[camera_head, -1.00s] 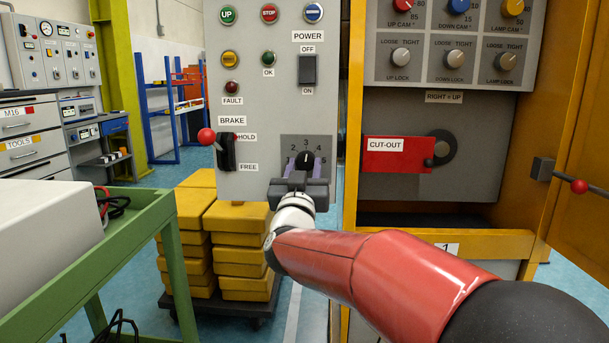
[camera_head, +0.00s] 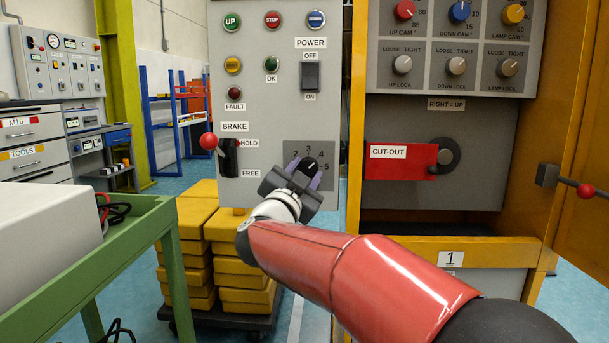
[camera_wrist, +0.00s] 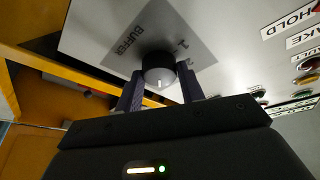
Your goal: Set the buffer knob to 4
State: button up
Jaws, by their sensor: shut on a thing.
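The buffer knob (camera_head: 309,164) is a small black dial with a white mark, on a dark grey plate (camera_head: 327,184) low on the light grey panel. Its mark points up and to the right, about at the 4. The 2, 3, 4 and 5 show around it; my gripper hides the plate's lower left. My gripper (camera_head: 306,171) is shut on the knob, a purple finger on each side, and is tilted clockwise. In the wrist view the knob (camera_wrist: 158,66) sits between the fingertips (camera_wrist: 161,84), beside the word BUFFER.
The brake lever (camera_head: 209,141) with a red ball sticks out left of the knob. Yellow blocks (camera_head: 240,267) are stacked below the panel. A green cart (camera_head: 140,222) stands at the left. An orange cabinet (camera_head: 357,110) with a red cut-out plate (camera_head: 400,162) is at the right.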

dwell(0.4)
jog(key=o, duration=1)
jog(key=shift+c, duration=0.2)
jog(key=v, duration=0.7)
jog(key=shift+s+a, duration=0.15)
jog(key=shift+s, duration=0.2)
